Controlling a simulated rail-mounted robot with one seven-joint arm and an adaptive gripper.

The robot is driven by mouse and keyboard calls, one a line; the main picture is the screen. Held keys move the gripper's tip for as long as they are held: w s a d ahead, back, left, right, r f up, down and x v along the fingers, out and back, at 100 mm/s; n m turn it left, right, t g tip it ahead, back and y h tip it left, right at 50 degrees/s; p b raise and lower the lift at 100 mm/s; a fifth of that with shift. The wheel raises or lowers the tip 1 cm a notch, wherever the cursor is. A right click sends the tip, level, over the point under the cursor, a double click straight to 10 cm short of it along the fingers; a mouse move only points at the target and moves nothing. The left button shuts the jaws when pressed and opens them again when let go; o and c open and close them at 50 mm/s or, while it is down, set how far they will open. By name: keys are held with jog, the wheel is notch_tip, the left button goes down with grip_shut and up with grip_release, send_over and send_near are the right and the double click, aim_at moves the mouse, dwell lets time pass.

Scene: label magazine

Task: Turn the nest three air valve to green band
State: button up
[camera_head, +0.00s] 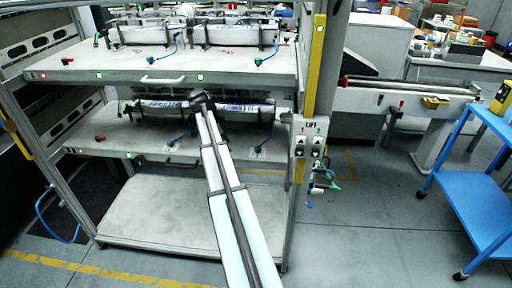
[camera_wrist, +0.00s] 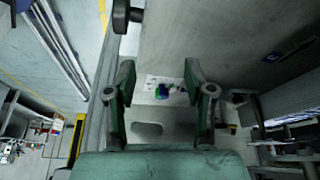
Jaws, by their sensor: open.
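In the wrist view my gripper (camera_wrist: 158,80) is open, with its two green fingers apart and nothing between them. Beyond the fingertips, in line with the gap, a small valve with blue and green parts (camera_wrist: 162,92) sits on a pale plate (camera_wrist: 150,84). I cannot tell whether the fingers touch it, which band it points to, or its nest number. In the head view my arm reaches to the lower shelf (camera_head: 120,142), and my gripper is not clearly visible there. Small green-and-blue fittings (camera_head: 172,143) and a red one (camera_head: 99,139) show on that shelf.
The upper shelf (camera_head: 130,72) carries long nests and has a front handle (camera_head: 163,79). A yellow post (camera_head: 315,65) and a lift button panel (camera_head: 309,140) stand right of the rack. A blue cart (camera_head: 470,165) stands far right. The grey floor between is mostly clear.

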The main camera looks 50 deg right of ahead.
jog(key=p, duration=0.3)
send_near(257, 148)
jog(key=x, duration=0.5)
jog(key=shift+d+f, duration=0.2)
jog(key=shift+p+x, duration=0.4)
jog(key=shift+x, duration=0.55)
jog(key=shift+s+d+f, duration=0.15)
jog(key=shift+f, duration=0.55)
grip_shut()
